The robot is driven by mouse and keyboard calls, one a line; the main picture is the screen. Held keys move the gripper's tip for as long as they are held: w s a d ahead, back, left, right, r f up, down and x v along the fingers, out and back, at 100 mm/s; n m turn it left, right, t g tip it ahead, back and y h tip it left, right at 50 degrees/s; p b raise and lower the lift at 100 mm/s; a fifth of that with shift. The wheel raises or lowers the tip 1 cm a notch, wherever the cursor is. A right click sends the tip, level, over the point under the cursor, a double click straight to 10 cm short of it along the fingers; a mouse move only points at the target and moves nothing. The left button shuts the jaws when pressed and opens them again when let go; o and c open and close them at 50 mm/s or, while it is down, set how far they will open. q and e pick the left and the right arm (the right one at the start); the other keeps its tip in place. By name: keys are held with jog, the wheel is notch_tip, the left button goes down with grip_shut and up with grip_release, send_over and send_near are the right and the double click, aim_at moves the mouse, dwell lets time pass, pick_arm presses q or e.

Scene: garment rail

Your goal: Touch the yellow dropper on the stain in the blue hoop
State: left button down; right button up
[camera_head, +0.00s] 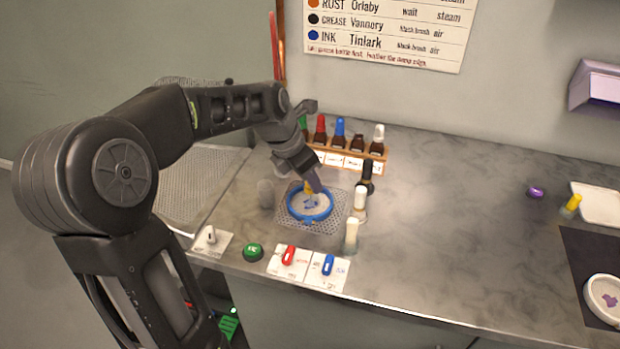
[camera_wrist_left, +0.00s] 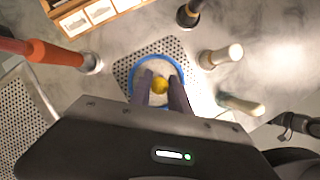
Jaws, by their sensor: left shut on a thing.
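The blue hoop (camera_head: 328,212) lies on a perforated plate near the left end of the counter, with a blue-purple stain (camera_head: 310,203) on the pale cloth inside it. My left gripper (camera_head: 312,187) is shut on the yellow dropper (camera_head: 308,187) over the hoop. In the left wrist view the dropper's yellow top (camera_wrist_left: 160,85) sits between the fingers (camera_wrist_left: 160,92), inside the hoop's outline (camera_wrist_left: 134,76). The dropper's tip is hidden, so I cannot tell whether it touches the stain. My right gripper is not in view.
A wooden rack (camera_head: 376,154) of coloured-cap bottles stands behind the hoop. Several upright brushes or bottles (camera_head: 351,236) stand close on its right. Red (camera_head: 288,256) and blue (camera_head: 327,265) switches and a green button (camera_head: 253,252) lie in front. The counter's middle is clear.

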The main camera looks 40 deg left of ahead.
pick_arm(q)
jog(key=shift+f, duration=0.1)
notch_tip(320, 180, up, 7)
jog(key=p, duration=0.6)
dwell(0.6)
